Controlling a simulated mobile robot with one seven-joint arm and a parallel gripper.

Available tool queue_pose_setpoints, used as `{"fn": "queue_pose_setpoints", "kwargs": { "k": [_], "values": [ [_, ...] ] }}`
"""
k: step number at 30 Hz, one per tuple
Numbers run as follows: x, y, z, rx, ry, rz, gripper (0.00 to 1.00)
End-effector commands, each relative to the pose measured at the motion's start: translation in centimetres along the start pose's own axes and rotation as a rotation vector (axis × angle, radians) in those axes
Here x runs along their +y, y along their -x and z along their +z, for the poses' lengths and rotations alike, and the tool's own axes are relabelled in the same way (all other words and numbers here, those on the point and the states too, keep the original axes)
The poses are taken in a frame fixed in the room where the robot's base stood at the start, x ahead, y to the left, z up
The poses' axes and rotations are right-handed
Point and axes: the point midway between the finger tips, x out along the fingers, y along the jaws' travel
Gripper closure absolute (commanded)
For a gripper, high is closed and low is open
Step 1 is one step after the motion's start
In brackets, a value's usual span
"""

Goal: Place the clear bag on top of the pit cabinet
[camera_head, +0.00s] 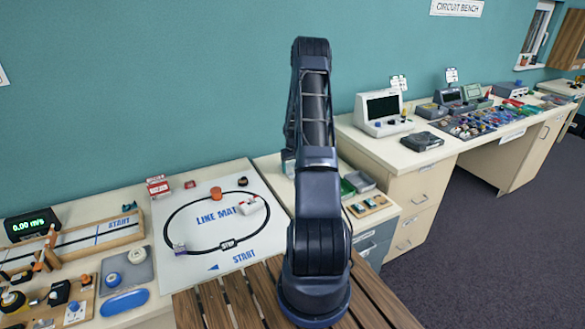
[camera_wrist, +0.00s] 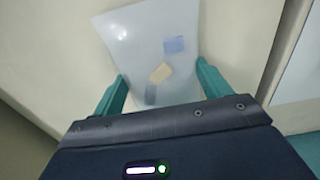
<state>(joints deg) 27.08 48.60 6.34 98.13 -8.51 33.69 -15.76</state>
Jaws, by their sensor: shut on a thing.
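The clear bag (camera_wrist: 145,50) is a pale, see-through pouch with a blue piece, a tan piece and a grey piece showing in it. In the wrist view my gripper (camera_wrist: 162,80) has its teal fingers on either side of the bag and is shut on it. A cream surface lies behind the bag; I cannot tell whether the bag touches it. In the head view my arm hides the gripper and the bag. A low cabinet (camera_head: 374,239) with grey-blue drawers, likely the pit cabinet, stands right of my arm, its top partly hidden.
Green and grey bins and a wooden tray (camera_head: 367,206) sit on the low cabinet's top. The line mat (camera_head: 180,215) lies left of my arm with small items on it. A taller cream bench (camera_head: 405,155) with instruments stands to the right.

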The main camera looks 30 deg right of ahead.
Motion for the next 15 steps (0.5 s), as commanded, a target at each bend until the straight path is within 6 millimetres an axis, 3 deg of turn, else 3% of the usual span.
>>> {"fn": "queue_pose_setpoints", "kwargs": {
  "k": [11,12,15],
  "values": [
    [0.00,-0.35,-0.02,0.000,0.000,0.000,0.46],
    [0.00,-0.35,-0.03,0.001,0.000,0.000,0.20],
    [0.00,-0.33,-0.02,0.001,0.000,0.000,0.02]
  ]
}}
